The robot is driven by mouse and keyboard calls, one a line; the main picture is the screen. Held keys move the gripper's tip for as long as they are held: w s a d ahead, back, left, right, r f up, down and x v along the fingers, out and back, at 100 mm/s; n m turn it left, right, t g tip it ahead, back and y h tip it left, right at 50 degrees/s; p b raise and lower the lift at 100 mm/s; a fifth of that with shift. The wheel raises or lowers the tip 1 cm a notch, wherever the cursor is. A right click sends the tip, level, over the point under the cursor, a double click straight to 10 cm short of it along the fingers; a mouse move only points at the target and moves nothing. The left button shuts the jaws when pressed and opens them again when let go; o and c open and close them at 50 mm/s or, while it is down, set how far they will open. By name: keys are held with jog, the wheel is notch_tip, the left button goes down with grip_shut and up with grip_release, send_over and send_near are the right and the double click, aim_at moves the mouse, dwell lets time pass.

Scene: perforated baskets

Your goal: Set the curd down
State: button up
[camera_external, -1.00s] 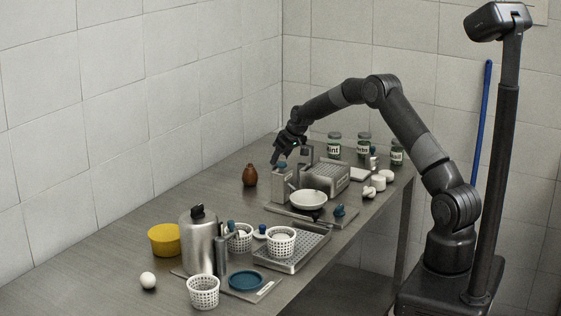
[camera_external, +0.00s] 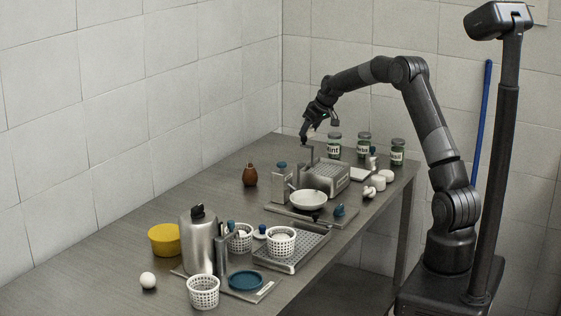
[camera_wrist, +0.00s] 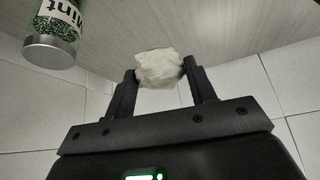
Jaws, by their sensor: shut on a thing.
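The curd (camera_wrist: 160,67) is a whitish, rough-edged lump in the wrist view. It sits between the two fingertips of my gripper (camera_wrist: 162,82), which is shut on it. In the external view my gripper (camera_external: 318,132) is over the far part of the table, above and behind the grey perforated block (camera_external: 326,178) and left of the Mint jar (camera_external: 334,146). In the wrist view bare tabletop shows behind the curd, and the Mint jar (camera_wrist: 60,28) is at the upper left.
Two more green jars (camera_external: 364,145) stand right of the Mint jar. A steel box with a blue knob (camera_external: 282,186), a white bowl (camera_external: 308,199) and a brown pear-shaped thing (camera_external: 250,175) stand nearer. White perforated baskets (camera_external: 203,292) are at the front. The back left tabletop is clear.

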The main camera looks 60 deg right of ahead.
aim_at(312, 127)
jog(key=shift+s+d+r, duration=0.3)
jog(key=shift+s, duration=0.1)
jog(key=shift+r, duration=0.4)
notch_tip(312, 127, up, 4)
jog(key=shift+r, duration=0.1)
jog(key=shift+w+a+r, duration=0.2)
jog(key=shift+a, duration=0.35)
jog(key=w+a+n+y, duration=0.1)
jog(key=w+a+n, duration=0.1)
jog(key=a, duration=1.6)
jog(key=w+a+n+y, duration=0.1)
jog(key=w+a+n, duration=0.15)
jog(key=a, duration=1.55)
jog(key=w+a+f, duration=0.1)
jog(key=a+f, duration=0.2)
jog(key=f, duration=0.1)
jog(key=w+a+f, duration=0.1)
jog(key=a+f, duration=0.2)
jog(key=f, duration=0.1)
jog(key=w+a+f, duration=0.2)
jog(key=a+f, duration=0.1)
jog(key=f, duration=0.1)
jog(key=shift+w+a, duration=0.1)
jog(key=shift+a, duration=0.25)
jog(key=shift+f, duration=2.05)
